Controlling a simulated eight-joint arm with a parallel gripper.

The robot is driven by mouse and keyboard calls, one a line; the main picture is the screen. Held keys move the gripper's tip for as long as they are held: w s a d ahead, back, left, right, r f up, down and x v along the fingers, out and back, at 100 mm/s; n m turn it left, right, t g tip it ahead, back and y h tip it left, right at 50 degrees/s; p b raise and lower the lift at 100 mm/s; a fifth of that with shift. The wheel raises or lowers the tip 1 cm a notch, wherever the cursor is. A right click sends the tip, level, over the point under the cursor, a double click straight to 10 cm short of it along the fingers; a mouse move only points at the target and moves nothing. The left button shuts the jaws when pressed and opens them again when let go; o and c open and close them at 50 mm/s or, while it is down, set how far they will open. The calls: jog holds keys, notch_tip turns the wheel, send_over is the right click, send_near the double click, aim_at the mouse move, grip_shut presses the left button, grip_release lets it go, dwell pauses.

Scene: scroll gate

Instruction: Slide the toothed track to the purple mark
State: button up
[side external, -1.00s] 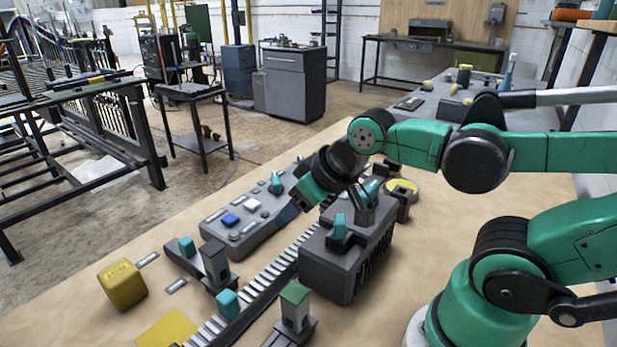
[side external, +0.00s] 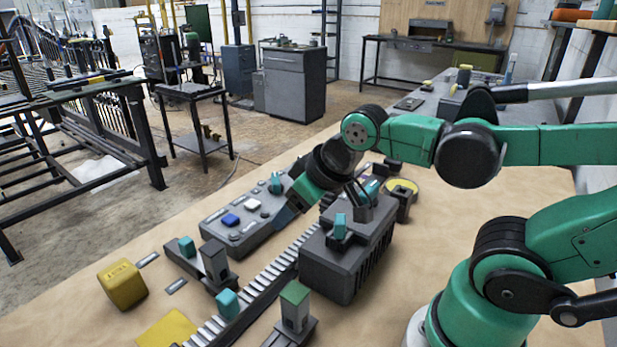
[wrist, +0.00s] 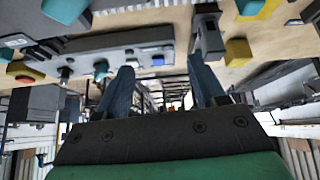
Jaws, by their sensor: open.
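The toothed track (side external: 262,287), dark with pale teeth, runs diagonally from the bottom edge toward the grey housing in the side view. A teal block (side external: 227,304) sits on its near part. The grey ribbed housing (side external: 328,268), with a teal knob on top, stands beside the track and hides part of it. My gripper is open and empty; in the wrist view its two blue fingers (wrist: 160,64) are well apart. In the side view one finger shows beside the button panel, above the table behind the housing; the other is not clear. I cannot make out the purple mark clearly.
A grey panel (side external: 212,228) with blue and white buttons lies left of the track. A yellow block (side external: 122,285) and a yellow patch (side external: 168,330) are at the near left. A post with a green top (side external: 294,293) stands right of the track. Bare table lies at the right.

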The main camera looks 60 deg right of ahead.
aim_at(226, 295)
jog(key=w+a+f+n+g, duration=0.1)
jog(key=a+n+g, duration=0.1)
jog(key=a+n, duration=0.2)
jog(key=w+a+f+n+g, duration=0.1)
jog(key=a+f+n+g, duration=0.1)
jog(key=a+n, duration=0.2)
jog(key=w+a+f+n+g, duration=0.1)
jog(key=a+n+g, duration=0.1)
jog(key=n, duration=0.6)
jog(key=shift+a+f+n+g, duration=0.15)
jog(key=shift+a+n, duration=0.05)
jog(key=shift+a, duration=0.25)
jog(key=shift+a+f+n+g, duration=0.1)
jog(key=shift+a+n+g, duration=0.1)
jog(key=shift+a, duration=0.25)
jog(key=shift+a+f, duration=0.15)
jog(key=shift+f, duration=2.75)
grip_shut()
